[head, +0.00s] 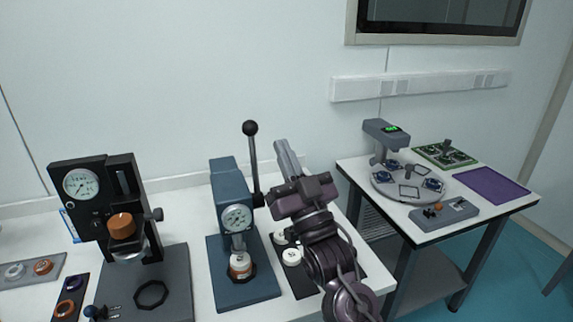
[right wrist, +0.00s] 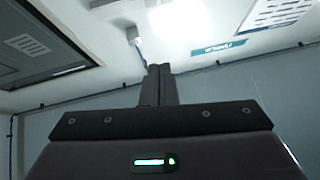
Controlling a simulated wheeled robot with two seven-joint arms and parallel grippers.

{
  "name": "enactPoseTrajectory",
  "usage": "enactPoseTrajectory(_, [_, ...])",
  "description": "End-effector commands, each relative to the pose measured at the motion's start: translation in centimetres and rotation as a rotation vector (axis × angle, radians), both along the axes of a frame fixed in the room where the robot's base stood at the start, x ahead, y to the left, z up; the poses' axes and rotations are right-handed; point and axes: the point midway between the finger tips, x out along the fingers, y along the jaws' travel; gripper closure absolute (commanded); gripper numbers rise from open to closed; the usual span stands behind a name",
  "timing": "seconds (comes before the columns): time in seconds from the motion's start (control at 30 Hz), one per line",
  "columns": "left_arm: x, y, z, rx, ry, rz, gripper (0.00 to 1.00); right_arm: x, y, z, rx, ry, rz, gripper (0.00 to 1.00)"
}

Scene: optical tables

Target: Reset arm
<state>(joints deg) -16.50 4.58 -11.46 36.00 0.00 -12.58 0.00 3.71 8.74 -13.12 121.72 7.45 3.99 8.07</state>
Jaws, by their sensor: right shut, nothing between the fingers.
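My right arm comes up from the bottom of the head view, in front of the white table. Its gripper (head: 286,152) points up and away, raised above the table next to the blue press's lever. In the right wrist view the fingers (right wrist: 159,84) are together and empty, with the ceiling and wall beyond them. My left gripper is not in the head view.
A blue lever press (head: 231,205) stands left of my right arm, its black-knobbed lever (head: 250,128) close to the gripper. A black gauge stand (head: 93,203) is further left. White round parts (head: 291,257) lie beside my forearm. A second table (head: 451,228) holds a round-plate device (head: 381,189).

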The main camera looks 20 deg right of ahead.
Motion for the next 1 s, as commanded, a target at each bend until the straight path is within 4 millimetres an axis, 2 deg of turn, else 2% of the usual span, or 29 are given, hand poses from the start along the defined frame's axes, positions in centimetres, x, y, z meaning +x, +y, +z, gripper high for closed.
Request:
enactPoseTrajectory(0.2, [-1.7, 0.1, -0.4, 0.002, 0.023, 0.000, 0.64, -0.6, -0.1, -0.1, 0.000, 0.001, 0.000, 1.00])
enactPoseTrajectory(0.43, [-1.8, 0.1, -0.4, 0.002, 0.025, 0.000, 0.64, -0.5, -0.1, -0.2, 0.000, 0.005, -0.001, 1.00])
enactPoseTrajectory(0.57, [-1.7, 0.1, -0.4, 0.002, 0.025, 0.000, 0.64, -0.1, -0.2, -2.3, -0.013, 0.105, -0.008, 1.00])
enactPoseTrajectory(0.67, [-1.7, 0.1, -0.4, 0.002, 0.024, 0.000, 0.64, 0.1, -0.4, -6.8, -0.042, 0.305, -0.025, 1.00])
enactPoseTrajectory(0.77, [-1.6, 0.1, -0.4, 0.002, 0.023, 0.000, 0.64, -0.8, -0.7, -13.3, -0.090, 0.586, -0.040, 1.00])
enactPoseTrajectory(0.8, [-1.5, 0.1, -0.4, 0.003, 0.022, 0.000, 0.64, -1.6, -0.9, -16.0, -0.112, 0.705, -0.046, 1.00])
enactPoseTrajectory(0.9, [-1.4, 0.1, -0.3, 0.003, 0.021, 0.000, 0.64, -4.8, -1.5, -22.2, -0.170, 0.989, -0.053, 1.00])
enactPoseTrajectory(1.0, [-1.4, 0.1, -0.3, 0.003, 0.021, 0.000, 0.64, -8.3, -2.1, -26.7, -0.222, 1.219, -0.056, 1.00])
